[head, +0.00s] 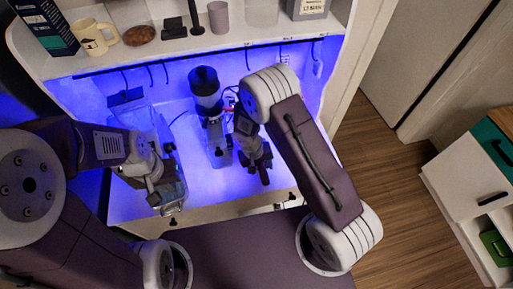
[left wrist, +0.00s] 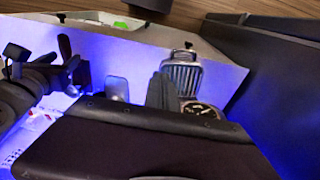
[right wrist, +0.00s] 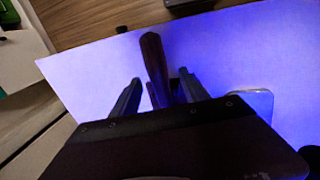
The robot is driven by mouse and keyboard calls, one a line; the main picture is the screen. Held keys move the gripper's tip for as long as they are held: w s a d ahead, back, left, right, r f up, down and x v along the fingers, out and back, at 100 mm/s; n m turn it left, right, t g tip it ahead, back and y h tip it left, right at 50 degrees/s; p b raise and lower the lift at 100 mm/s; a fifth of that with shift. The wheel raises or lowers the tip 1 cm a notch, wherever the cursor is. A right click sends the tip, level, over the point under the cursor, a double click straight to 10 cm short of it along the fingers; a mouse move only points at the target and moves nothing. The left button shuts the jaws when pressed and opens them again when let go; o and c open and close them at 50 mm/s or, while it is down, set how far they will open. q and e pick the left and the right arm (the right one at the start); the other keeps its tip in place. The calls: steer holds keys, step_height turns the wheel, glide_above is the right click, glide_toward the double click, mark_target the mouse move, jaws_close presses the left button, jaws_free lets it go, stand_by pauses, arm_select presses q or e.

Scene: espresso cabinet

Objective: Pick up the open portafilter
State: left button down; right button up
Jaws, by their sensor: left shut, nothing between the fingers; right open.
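The portafilter's dark brown handle (right wrist: 154,62) stands out between the two fingers of my right gripper (right wrist: 158,90) in the right wrist view. The fingers are apart, one on each side of the handle. Its head and basket are hidden behind the gripper body. In the head view my right gripper (head: 262,170) is over the counter, right of the grinder (head: 207,88). My left gripper (head: 153,192) is shut and empty, above the espresso machine (head: 180,196) at the left. In the left wrist view the machine's ribbed metal part (left wrist: 182,76) and round gauge (left wrist: 201,108) show close by.
A shelf (head: 180,46) above the counter holds a mug (head: 92,38), a brown bowl (head: 139,36), a cup (head: 218,17) and boxes. The blue-lit counter (head: 225,186) has a raised front edge. Wooden floor (head: 400,200) lies at the right, with a drawer unit (head: 470,180) beyond.

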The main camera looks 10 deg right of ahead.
steer(key=shift+d+f, duration=0.2)
steer(key=shift+f, duration=0.3)
jaws_close()
steer(key=shift+a, duration=0.1)
stand_by(0.9)
